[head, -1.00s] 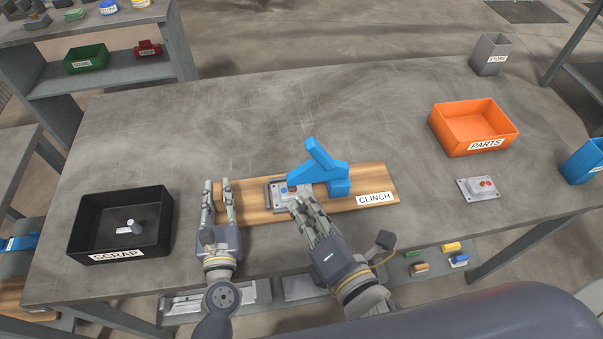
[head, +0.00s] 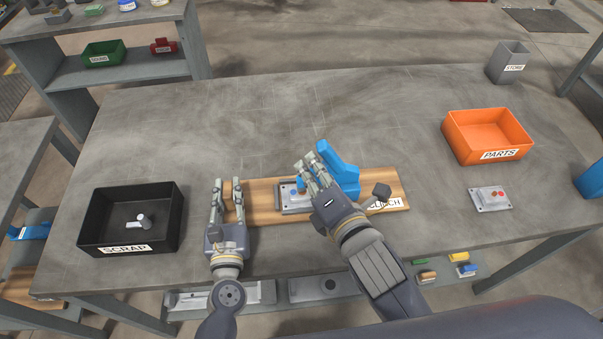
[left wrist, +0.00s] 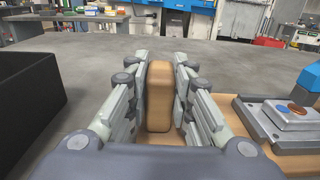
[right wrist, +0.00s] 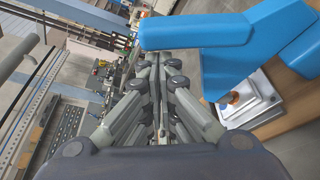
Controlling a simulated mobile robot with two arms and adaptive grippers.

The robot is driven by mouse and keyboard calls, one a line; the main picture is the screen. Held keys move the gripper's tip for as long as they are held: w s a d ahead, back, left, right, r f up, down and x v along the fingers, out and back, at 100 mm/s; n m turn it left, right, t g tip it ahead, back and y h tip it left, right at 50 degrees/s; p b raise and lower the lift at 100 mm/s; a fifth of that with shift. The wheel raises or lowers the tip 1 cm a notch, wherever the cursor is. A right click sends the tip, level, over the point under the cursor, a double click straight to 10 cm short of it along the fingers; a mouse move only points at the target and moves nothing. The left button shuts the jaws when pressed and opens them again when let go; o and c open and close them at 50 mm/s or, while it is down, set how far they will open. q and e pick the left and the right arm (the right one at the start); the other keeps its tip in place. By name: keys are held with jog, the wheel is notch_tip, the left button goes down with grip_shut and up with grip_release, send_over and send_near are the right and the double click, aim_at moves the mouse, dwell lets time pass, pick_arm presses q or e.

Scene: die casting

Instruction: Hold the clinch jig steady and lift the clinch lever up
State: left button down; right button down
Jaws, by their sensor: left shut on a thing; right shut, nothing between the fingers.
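The clinch jig is a wooden board (head: 263,190) with a blue clinch lever (head: 342,170) and a grey plate part (head: 286,197) with coloured buttons. My left gripper (head: 227,182) is shut on the wooden block (left wrist: 158,95) at the board's left end. My right gripper (head: 312,160) is shut and empty, beside the lever, and hides part of it in the head view. In the right wrist view the blue lever arm (right wrist: 195,31) crosses just above the fingertips (right wrist: 160,58). I cannot tell whether they touch. The lever slants up to the left.
A black scrap bin (head: 130,235) stands to the left with a grey piece inside. An orange parts bin (head: 487,150) and another plate part (head: 490,199) are to the right. A grey store bin (head: 510,62) is at the back right. The table behind the jig is clear.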

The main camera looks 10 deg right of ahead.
aim_at(320, 156)
jog(key=shift+d+r, duration=0.1)
jog(key=shift+d, duration=0.05)
dwell(0.3)
pick_arm(q)
jog(key=shift+f, duration=0.1)
pick_arm(e)
jog(key=d+m, duration=0.1)
jog(key=d+r+m+t+y, duration=0.1)
jog(key=shift+d+r+m, duration=0.15)
jog(key=shift+r+m, duration=0.15)
jog(key=shift+m, duration=0.1)
pick_arm(q)
jog(key=shift+a, duration=0.1)
pick_arm(e)
jog(key=d+r+m+t, duration=0.1)
jog(key=d+m+t, duration=0.2)
jog(key=d+m, duration=0.6)
jog(key=shift+d, duration=1.1)
pick_arm(q)
jog(key=shift+a, duration=0.2)
pick_arm(e)
jog(key=shift+s+d+m, duration=0.1)
jog(key=shift+m, duration=0.2)
